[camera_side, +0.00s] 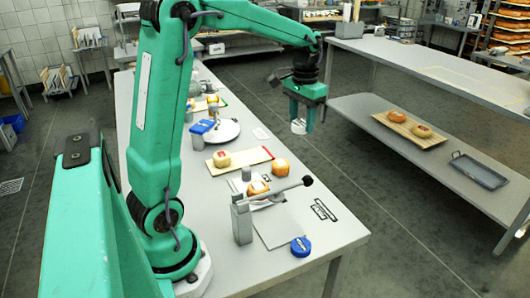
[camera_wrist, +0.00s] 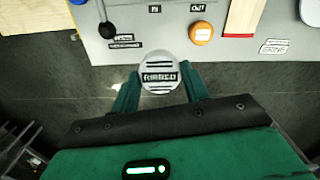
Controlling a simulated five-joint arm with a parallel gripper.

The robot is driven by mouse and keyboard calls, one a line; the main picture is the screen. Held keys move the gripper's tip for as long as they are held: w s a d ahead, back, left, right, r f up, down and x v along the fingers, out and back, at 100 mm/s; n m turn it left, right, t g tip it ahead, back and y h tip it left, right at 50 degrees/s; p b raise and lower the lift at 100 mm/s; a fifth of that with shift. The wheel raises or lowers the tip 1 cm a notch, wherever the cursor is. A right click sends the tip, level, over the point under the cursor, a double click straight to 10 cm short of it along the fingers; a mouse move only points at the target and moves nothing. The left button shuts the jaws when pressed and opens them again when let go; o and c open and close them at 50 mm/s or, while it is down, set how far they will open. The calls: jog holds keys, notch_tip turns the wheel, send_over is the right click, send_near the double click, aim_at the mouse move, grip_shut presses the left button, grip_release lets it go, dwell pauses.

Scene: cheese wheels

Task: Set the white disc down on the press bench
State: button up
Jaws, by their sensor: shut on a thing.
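The white disc (camera_side: 298,127) is held in my gripper (camera_side: 304,120), well above the floor. In the wrist view the disc (camera_wrist: 160,73) shows a dark printed label and sits between the two green fingers of my gripper (camera_wrist: 160,90). The long grey bench (camera_side: 330,232) with the lever press (camera_side: 243,218) stands left of my gripper in the side view. In the wrist view the bench's edge (camera_wrist: 140,52) runs just beyond the disc. My gripper is out past that edge, over the dark floor of the aisle.
On the bench are an orange cheese (camera_side: 281,168), a red-edged board (camera_side: 245,158), a blue disc (camera_side: 301,246) and a white plate (camera_side: 222,131). The press lever's black knob (camera_side: 308,180) sticks out. A second bench (camera_side: 470,85) with a lower shelf stands right.

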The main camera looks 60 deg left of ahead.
jog(key=shift+w+a+f, duration=0.2)
jog(key=shift+a+f, duration=0.05)
jog(key=shift+f, duration=0.05)
send_over(296, 191)
notch_tip(296, 191, down, 17)
jog(key=shift+w+f, duration=0.1)
jog(key=shift+f, duration=0.05)
dwell(0.5)
jog(key=shift+f, duration=0.1)
jog(key=shift+f, duration=1.75)
jog(key=shift+f, duration=0.15)
jog(key=o, duration=1)
notch_tip(296, 191, up, 12)
jog(key=shift+r, duration=0.15)
